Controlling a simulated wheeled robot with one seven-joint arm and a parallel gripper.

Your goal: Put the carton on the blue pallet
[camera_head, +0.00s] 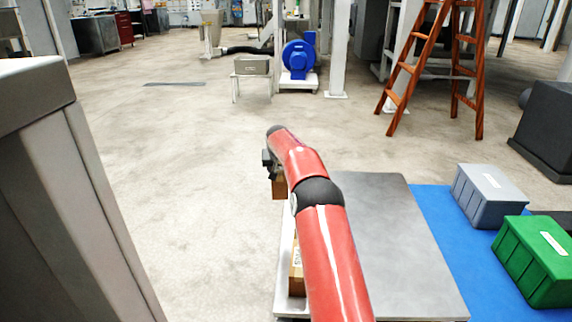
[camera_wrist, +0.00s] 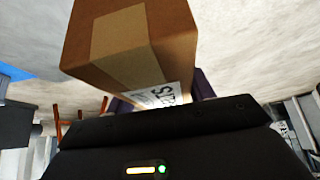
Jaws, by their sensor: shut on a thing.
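The carton (camera_head: 279,188) is a brown box held below my gripper (camera_head: 268,163), left of the grey metal top. In the wrist view the carton (camera_wrist: 135,45) fills the upper middle, with a tan tape strip and a white printed label. The dark fingers of my gripper (camera_wrist: 162,97) are shut on it, partly hidden behind it. The flat blue area (camera_head: 435,218) at the right of the head view looks like the blue pallet; my gripper is well to its left, with the metal top between.
A second brown carton (camera_head: 297,272) stands at the left edge of the grey metal top (camera_head: 405,240), partly behind my arm. A grey crate (camera_head: 488,195) and a green crate (camera_head: 540,255) stand on the blue area. A grey cabinet (camera_head: 70,200) is close at left.

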